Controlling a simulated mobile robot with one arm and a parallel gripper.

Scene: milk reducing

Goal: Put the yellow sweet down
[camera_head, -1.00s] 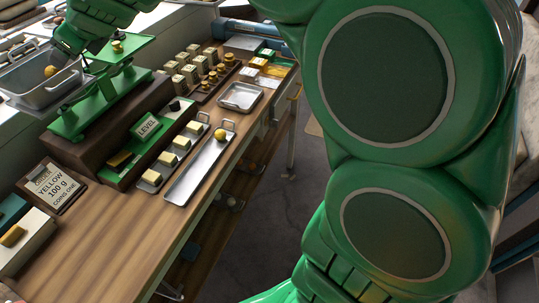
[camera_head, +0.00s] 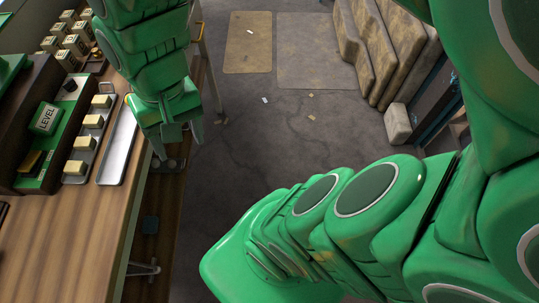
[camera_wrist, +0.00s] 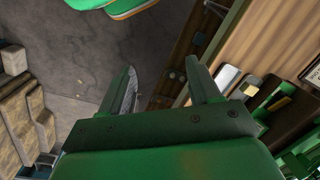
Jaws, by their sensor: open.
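My gripper (camera_head: 178,145) points down past the front edge of the wooden counter (camera_head: 60,245). In the wrist view, its two fingers (camera_wrist: 160,65) are spread apart with nothing between them, over the floor and counter edge. No yellow sweet can be made out in the current views. The long metal tray (camera_head: 117,152) lies just left of the gripper, and the visible part of it is empty. The tray also shows in the wrist view (camera_wrist: 228,78).
A strip of pale blocks (camera_head: 82,144) lies left of the tray, beside the box with a LEVEL label (camera_head: 46,118). Several cube-like blocks (camera_head: 75,44) stand at the back. Grey floor (camera_head: 250,140) with small scraps opens to the right. Brown padded pieces (camera_head: 370,50) stand beyond.

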